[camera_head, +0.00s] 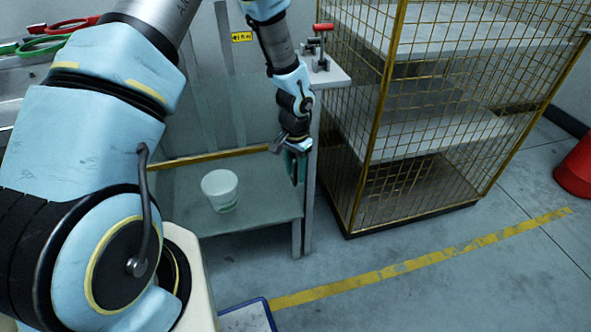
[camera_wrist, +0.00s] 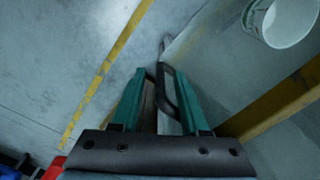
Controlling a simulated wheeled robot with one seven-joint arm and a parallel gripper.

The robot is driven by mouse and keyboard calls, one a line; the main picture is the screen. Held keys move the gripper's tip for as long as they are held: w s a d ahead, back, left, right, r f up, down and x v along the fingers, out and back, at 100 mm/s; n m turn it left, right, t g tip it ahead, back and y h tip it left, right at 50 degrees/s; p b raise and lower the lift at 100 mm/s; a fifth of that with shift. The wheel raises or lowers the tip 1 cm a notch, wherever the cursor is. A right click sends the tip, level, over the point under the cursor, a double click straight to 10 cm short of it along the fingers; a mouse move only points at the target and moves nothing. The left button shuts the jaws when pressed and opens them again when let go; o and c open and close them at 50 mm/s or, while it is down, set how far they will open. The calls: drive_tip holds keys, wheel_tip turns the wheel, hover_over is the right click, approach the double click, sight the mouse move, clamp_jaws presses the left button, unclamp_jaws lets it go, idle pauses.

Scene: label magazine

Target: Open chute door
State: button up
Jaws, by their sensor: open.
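My gripper (camera_head: 296,165) hangs at the right end of a low shelf unit, beside its upright post, in the head view. In the wrist view my gripper (camera_wrist: 162,82) has its two teal fingers apart. A dark, loop-shaped handle (camera_wrist: 168,88) shows between and just beyond the fingers. I cannot tell whether the fingers touch it. The chute door itself cannot be made out clearly; my arm and gripper hide part of that area.
A white bucket (camera_head: 220,190) stands on the low shelf (camera_head: 265,208) left of my gripper. A yellow mesh cage (camera_head: 430,130) with shelves stands close on the right. A red-handled clamp (camera_head: 321,45) sits above. A yellow line (camera_head: 430,255) crosses the open floor in front.

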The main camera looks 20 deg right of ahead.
clamp_jaws()
idle(1.4)
